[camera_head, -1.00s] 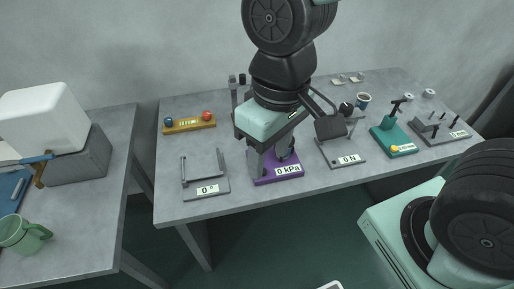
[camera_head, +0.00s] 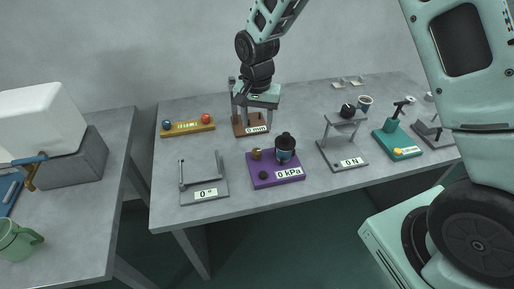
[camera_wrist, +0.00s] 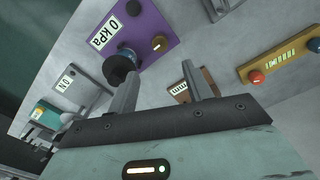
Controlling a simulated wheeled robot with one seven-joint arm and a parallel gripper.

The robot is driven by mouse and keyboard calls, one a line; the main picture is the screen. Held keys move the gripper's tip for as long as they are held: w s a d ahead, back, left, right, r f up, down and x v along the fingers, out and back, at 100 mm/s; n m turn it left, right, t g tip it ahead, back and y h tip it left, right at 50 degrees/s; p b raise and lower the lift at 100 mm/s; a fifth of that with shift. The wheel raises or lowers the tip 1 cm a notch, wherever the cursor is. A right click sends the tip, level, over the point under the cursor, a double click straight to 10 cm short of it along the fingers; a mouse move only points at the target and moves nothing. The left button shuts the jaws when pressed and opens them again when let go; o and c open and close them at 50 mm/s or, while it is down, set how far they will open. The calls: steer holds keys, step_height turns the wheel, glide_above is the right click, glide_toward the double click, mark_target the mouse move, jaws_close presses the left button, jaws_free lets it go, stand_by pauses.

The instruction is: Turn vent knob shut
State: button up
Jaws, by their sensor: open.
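The purple station (camera_head: 258,180) reading 0 kPa stands at the front middle of the right table. It carries a black and blue cylinder (camera_head: 286,148), a small brass knob (camera_head: 256,154) and a black knob (camera_head: 263,175); which is the vent knob I cannot tell. My gripper (camera_head: 257,115) is behind the station, pointing down over the brown 0 mm device. In the wrist view its fingers (camera_wrist: 160,68) are apart with nothing held. That view also shows the purple station (camera_wrist: 153,22), the brass knob (camera_wrist: 158,42) and the black knob (camera_wrist: 133,8) beyond the fingertips.
The brown 0 mm device (camera_head: 246,129) is close to my fingers. A yellow bar (camera_head: 187,127) with blue and red balls lies left. The grey 0° frame (camera_head: 204,191) and 0 N stand (camera_head: 343,157) flank the purple station. The teal device (camera_head: 397,142) is farther right.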

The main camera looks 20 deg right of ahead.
mark_target(257, 151)
step_height(257, 151, down, 12)
steer(key=shift+r+p, duration=0.1)
steer(key=shift+p, duration=0.8)
steer(key=c, duration=1)
